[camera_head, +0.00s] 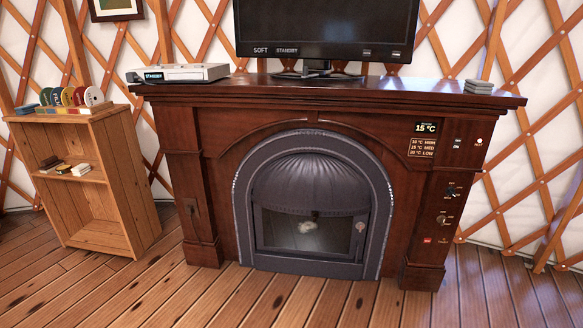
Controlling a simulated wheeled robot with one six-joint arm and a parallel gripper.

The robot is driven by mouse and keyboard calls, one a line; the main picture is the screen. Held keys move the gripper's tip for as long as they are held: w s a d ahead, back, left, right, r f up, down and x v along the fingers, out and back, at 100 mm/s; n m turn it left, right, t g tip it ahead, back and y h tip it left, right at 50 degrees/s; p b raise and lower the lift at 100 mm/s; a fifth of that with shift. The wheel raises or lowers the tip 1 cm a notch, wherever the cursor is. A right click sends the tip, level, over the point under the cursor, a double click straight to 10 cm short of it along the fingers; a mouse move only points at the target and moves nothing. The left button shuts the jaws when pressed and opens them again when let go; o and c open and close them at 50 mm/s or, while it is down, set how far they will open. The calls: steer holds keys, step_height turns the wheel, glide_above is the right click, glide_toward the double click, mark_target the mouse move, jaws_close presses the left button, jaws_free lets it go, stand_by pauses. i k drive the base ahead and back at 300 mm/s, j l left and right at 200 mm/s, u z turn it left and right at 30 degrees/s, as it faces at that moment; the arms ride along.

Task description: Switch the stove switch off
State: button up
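The stove (312,205) is a dark grey arched insert with a glass door, set in a dark red-brown wooden surround in the middle of the view. Its controls are on the right pillar. A small display (426,127) reads 15 °C, with a lettered panel (422,147) below it. To their right is a small black-and-white control (458,143) and a small light (479,141). Lower down are a dark knob (451,193), a grey knob (442,219) and a red mark (428,240). Which is the stove switch, and its position, I cannot tell. My gripper is not in view.
A television (325,28) stands on the mantel (230,90), with a silver player (178,73) at its left and a small grey stack (478,87) at its right. A wooden shelf unit (130,170) stands at left. The plank floor (220,300) in front is clear.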

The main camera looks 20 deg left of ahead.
mark_target(457, 142)
steer(key=i+j, duration=0.1)
steer(key=i, duration=0.85)
